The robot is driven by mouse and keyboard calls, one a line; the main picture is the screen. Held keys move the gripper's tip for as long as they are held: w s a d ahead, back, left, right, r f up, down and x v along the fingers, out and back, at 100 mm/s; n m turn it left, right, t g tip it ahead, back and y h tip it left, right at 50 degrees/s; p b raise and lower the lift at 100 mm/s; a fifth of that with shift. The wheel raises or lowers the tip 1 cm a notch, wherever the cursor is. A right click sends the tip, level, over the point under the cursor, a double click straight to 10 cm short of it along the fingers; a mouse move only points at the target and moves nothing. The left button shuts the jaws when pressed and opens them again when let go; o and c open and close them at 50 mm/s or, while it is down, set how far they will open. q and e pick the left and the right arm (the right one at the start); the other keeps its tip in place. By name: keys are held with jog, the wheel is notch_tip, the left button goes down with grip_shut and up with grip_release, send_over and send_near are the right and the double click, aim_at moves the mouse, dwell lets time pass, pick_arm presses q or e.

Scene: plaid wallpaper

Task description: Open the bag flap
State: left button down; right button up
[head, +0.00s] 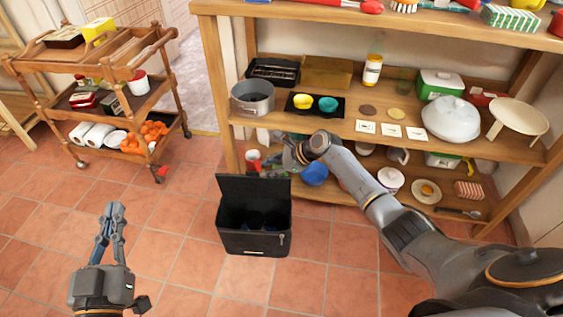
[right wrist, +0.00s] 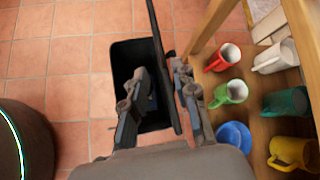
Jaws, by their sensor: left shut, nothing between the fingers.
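The black bag (head: 254,232) stands on the tiled floor in front of the shelf. Its flap (head: 254,187) is raised, standing upright at the bag's back edge, and the dark inside shows. In the right wrist view the flap (right wrist: 161,45) is seen edge-on as a dark strip over the open bag (right wrist: 125,58). My right gripper (head: 290,157) is just above and behind the flap in the head view. In the right wrist view its fingers (right wrist: 162,72) are apart, with the flap between them, closer to the right finger. My left gripper (head: 116,208) is shut and empty, left of the bag.
The wooden shelf (head: 330,125) stands close behind the bag, with mugs such as a green one (right wrist: 232,92) and a blue one (right wrist: 233,136) on its low board. A wooden cart (head: 135,103) stands at left. Floor (head: 170,225) left of the bag is clear.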

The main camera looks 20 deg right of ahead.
jog(key=v, duration=0.6)
dwell(0.3)
